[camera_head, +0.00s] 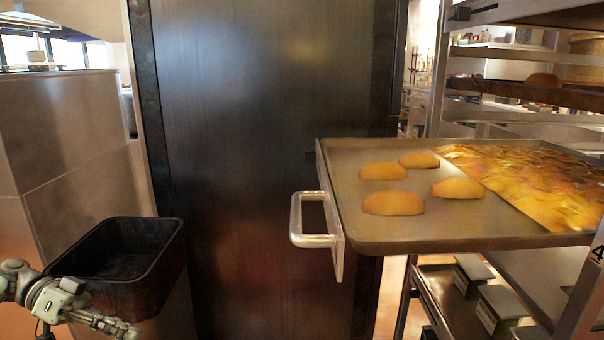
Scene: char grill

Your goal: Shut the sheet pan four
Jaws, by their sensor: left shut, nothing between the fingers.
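The sheet pan (400,236) is pulled out of a metal rack toward the middle of the view. It carries several golden buns (394,203) and a yellow-brown layer of food (540,190) toward the right. A silver handle (297,219) is fixed on its left end. A label with a 4 (598,252) shows on the rack at the right edge. My left gripper (130,331) is at the lower left, shut and empty, well left of and below the handle. My right gripper does not show.
A dark open bin (172,240) stands beside my left gripper. A dark metal panel (260,120) fills the background centre. The rack (440,70) holds other shelves above, and small metal boxes (500,305) sit below the pan. Free space lies between bin and handle.

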